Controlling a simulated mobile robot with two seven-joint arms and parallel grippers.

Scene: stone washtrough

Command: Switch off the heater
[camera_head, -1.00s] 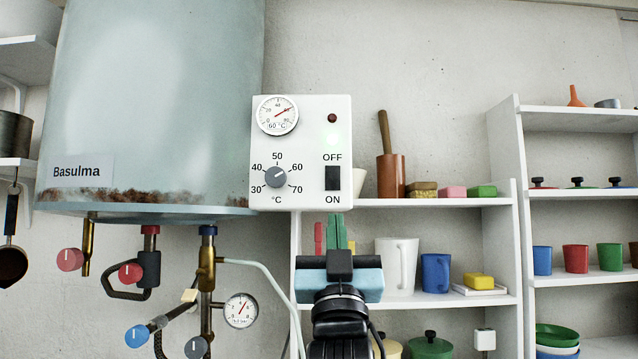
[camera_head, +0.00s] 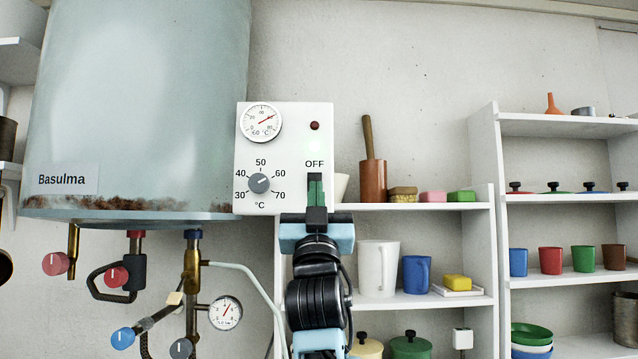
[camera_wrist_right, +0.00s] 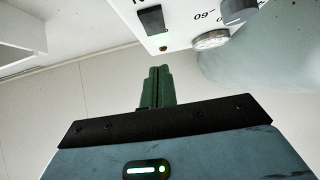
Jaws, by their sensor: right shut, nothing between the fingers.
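The heater is a pale blue-grey tank (camera_head: 140,100) marked Basulma, with a white control panel (camera_head: 285,145) at its right. The panel carries a dark red lamp (camera_head: 315,126), a temperature gauge (camera_head: 261,123) and a grey dial (camera_head: 259,183). The black rocker switch below OFF is hidden behind my right gripper (camera_head: 315,180) in the head view. It shows in the right wrist view (camera_wrist_right: 151,19), with the gripper's green fingertips (camera_wrist_right: 158,72) pointing towards the panel and apart from the switch. The right gripper is shut and empty. Which way the switch is tipped I cannot tell. My left gripper is not in view.
Pipes with red and blue knobs (camera_head: 123,337) and a pressure gauge (camera_head: 226,313) hang below the tank. White shelves (camera_head: 440,207) with a pestle (camera_head: 370,165), mugs and pots stand at the right. The wall above the shelves is clear.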

